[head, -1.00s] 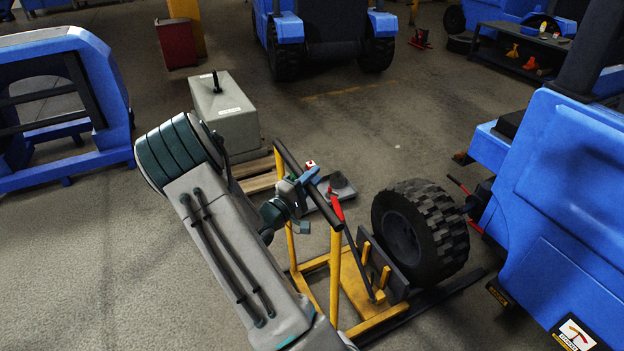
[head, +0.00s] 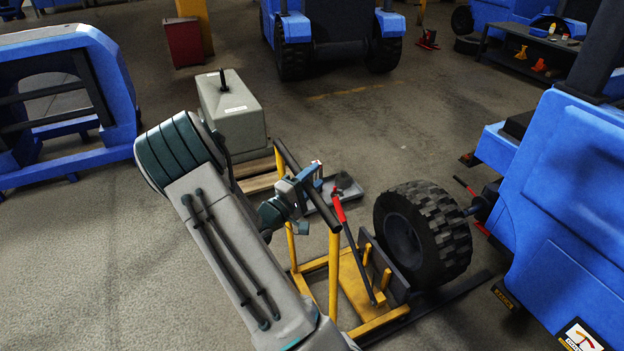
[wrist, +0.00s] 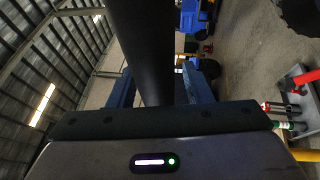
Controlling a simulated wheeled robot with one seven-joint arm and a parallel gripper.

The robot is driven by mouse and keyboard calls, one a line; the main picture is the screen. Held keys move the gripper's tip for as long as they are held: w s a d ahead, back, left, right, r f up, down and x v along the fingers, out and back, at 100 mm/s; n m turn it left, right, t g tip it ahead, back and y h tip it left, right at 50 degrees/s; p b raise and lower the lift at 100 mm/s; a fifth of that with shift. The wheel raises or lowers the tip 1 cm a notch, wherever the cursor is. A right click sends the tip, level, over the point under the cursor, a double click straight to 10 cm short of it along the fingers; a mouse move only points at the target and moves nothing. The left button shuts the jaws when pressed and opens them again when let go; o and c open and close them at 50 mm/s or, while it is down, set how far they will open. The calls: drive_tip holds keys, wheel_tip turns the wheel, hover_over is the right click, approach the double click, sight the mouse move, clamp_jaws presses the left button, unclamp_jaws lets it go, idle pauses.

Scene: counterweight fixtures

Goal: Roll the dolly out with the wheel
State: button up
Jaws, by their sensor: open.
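The dolly (head: 335,275) is a yellow frame with a black crossbar handle (head: 322,207) on two uprights. The wheel (head: 425,237), a black tyre with a dark rim, stands upright at the dolly's far end. A grey-black rod with a red grip (head: 339,209) leans up from the dolly. My gripper (head: 312,181) is at the crossbar. In the wrist view the bar (wrist: 140,45) runs between the two blue fingers (wrist: 160,90), which are open around it. Whether they touch it is unclear. My arm hides part of the dolly's left side.
A blue machine (head: 565,200) stands close at right, its hub (head: 487,199) facing the wheel. A grey box (head: 230,108) on a pallet (head: 256,173) is just behind the dolly. A grey tray (head: 343,191) lies beyond the crossbar. Open floor (head: 70,265) is at left.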

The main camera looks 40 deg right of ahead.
drive_tip(key=v, duration=1.3)
drive_tip(key=shift+a, duration=0.4)
drive_tip(key=shift+s, duration=0.15)
